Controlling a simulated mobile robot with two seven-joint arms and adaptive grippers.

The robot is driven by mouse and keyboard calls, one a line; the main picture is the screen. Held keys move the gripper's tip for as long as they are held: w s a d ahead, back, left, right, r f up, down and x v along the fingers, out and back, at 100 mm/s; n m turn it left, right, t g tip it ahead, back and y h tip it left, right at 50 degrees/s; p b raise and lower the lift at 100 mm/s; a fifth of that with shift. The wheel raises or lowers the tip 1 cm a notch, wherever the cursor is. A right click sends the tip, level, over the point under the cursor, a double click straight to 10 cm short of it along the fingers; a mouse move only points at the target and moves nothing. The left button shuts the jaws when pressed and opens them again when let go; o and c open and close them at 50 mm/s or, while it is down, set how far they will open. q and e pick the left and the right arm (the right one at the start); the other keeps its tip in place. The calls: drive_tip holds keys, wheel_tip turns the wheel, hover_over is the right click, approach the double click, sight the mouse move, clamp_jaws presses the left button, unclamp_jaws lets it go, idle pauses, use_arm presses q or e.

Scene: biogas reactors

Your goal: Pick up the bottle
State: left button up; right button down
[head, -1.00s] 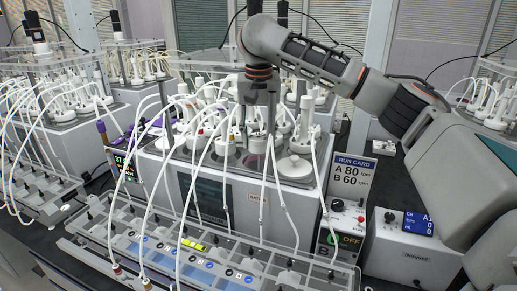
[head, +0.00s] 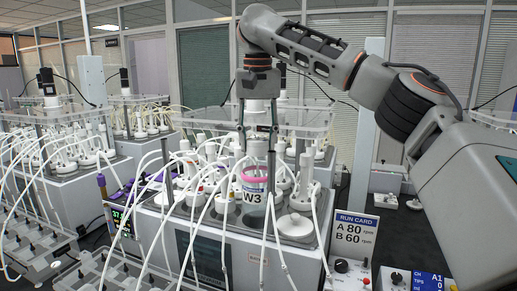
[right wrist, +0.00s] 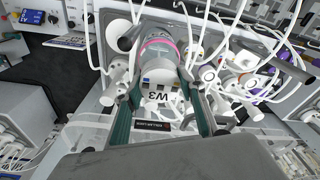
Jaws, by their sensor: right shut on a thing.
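The bottle (head: 254,196) is clear with a white cap, a pink band and a label reading W3. It is upright between the fingers of my right gripper (head: 257,152), over the front reactor block (head: 205,240). The right gripper is shut on it. In the right wrist view the bottle (right wrist: 160,62) shows its pink band and W3 label between the two green fingers of the gripper (right wrist: 160,92). My left gripper is not in view.
Several white-capped vessels and looping white tubes crowd around the bottle. A round white lid (head: 295,224) lies at the block's right. A run card (head: 355,238) reading A 80, B 60 stands right of it. A clear shelf (head: 305,121) is behind the gripper.

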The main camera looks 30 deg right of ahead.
drive_tip(key=s+a, duration=0.3)
drive_tip(key=a, duration=1.4)
drive_tip(key=shift+a, duration=0.3)
drive_tip(key=shift+f, duration=0.1)
